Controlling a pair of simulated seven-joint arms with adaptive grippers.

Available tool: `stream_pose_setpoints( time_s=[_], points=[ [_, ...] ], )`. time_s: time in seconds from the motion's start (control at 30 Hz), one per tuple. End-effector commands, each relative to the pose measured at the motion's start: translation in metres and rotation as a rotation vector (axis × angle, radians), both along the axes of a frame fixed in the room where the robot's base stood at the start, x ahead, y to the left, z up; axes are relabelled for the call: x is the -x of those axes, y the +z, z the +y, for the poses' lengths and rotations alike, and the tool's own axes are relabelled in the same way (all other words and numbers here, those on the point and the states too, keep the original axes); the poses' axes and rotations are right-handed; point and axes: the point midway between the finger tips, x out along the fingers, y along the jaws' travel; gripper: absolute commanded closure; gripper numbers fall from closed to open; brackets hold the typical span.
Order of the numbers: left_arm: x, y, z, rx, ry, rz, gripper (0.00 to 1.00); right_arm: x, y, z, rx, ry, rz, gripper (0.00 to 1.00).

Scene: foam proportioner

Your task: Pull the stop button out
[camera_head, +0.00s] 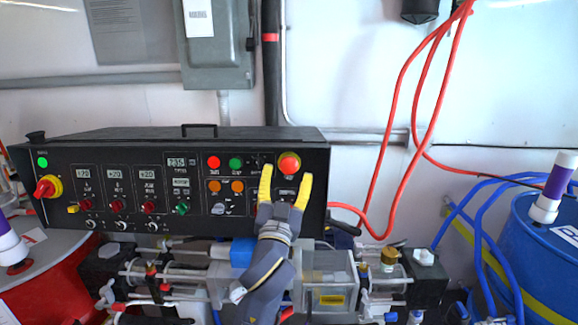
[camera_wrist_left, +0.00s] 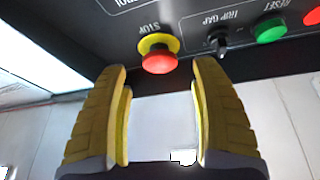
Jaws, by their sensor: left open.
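The stop button (camera_head: 289,163) is a red mushroom head on a yellow ring, at the upper right of the black control panel (camera_head: 100,215). In the left wrist view the stop button (camera_wrist_left: 158,58) shows at the top centre, beside the label STOP. My left gripper (camera_head: 285,184) is open, with yellow fingers pointing up at the panel just below the button. In the left wrist view the left gripper (camera_wrist_left: 160,75) has its fingertips on either side of the button's lower edge, with nothing between them. Contact cannot be told. My right gripper is not in view.
A green reset button (camera_wrist_left: 271,30) and a black trip gap switch (camera_wrist_left: 218,42) sit beside the stop button. A red and yellow rotary switch (camera_head: 47,187) is at the panel's left end. Red cables (camera_head: 405,110) hang at the right. A blue drum (camera_head: 545,255) stands far right.

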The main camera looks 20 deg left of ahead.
Motion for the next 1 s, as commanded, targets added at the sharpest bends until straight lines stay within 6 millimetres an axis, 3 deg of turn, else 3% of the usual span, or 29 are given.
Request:
stream_pose_setpoints(
  time_s=[0.33,0.83,1.0],
  points=[
    [-0.035,0.014,0.005,-0.002,0.002,0.0,0.36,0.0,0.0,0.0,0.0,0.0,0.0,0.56],
    [-0.041,0.017,0.006,0.0,0.001,0.0,0.34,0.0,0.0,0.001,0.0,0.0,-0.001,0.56],
    [-0.041,0.017,0.006,-0.001,0.001,0.0,0.54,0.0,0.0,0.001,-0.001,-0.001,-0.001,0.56]
  ],
)
